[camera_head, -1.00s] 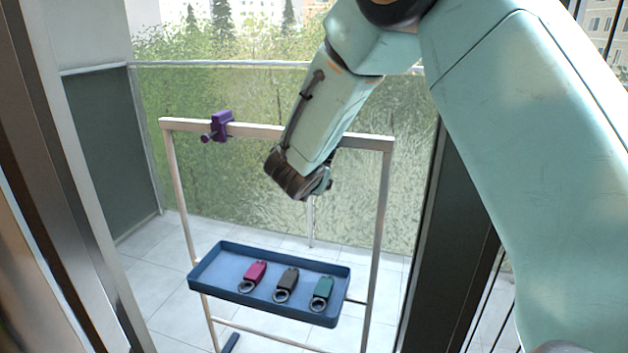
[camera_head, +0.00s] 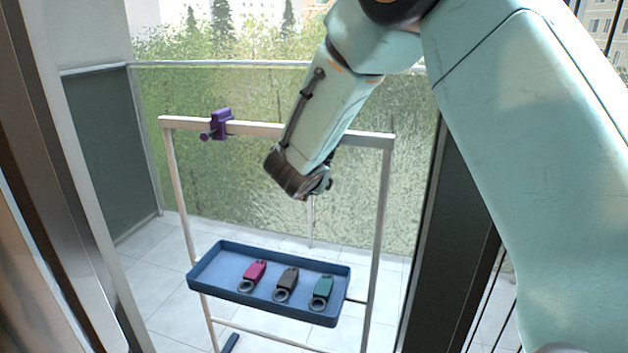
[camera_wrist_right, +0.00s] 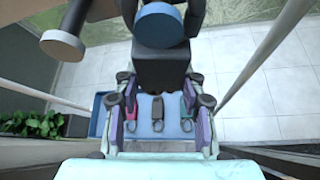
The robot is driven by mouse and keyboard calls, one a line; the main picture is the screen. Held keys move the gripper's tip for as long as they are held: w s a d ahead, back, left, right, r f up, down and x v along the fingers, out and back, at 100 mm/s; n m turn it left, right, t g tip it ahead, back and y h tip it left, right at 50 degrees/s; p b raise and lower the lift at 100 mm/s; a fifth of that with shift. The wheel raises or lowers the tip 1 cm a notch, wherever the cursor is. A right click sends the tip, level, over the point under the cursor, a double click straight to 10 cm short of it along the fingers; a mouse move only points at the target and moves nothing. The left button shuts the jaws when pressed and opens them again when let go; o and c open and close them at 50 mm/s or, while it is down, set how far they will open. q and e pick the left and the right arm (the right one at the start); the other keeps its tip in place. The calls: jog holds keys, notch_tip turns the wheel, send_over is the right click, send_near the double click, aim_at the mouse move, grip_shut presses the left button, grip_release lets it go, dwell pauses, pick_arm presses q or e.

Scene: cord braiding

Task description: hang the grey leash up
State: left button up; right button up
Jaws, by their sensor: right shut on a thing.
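The grey leash (camera_head: 289,277), dark grey with a ring at its near end, lies in the middle of the blue tray (camera_head: 335,318). It also shows in the wrist view (camera_wrist_right: 157,109). A purple clamp (camera_head: 221,124) sits on the stand's top rail (camera_head: 255,130), left of my arm. My right gripper (camera_head: 303,190) is at the rail, above the tray. In the wrist view its fingers (camera_wrist_right: 161,112) are on either side of a black clamp-like part (camera_wrist_right: 160,68) with a blue disc, and seem shut on it. My arm hides this part in the head view. My left gripper is out of view.
A magenta leash (camera_head: 254,273) and a green leash (camera_head: 323,290) flank the grey one in the tray. The stand's right leg (camera_head: 378,220) is beside the tray. A door frame (camera_head: 62,170) stands at left, and a glass railing (camera_head: 250,90) is behind.

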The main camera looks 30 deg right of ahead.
jog(key=shift+r, duration=0.1)
jog(key=o, duration=1.3)
jog(key=shift+c, duration=0.2)
jog(key=o, duration=0.3)
jog(key=shift+v, duration=3)
jog(key=shift+d, duration=0.1)
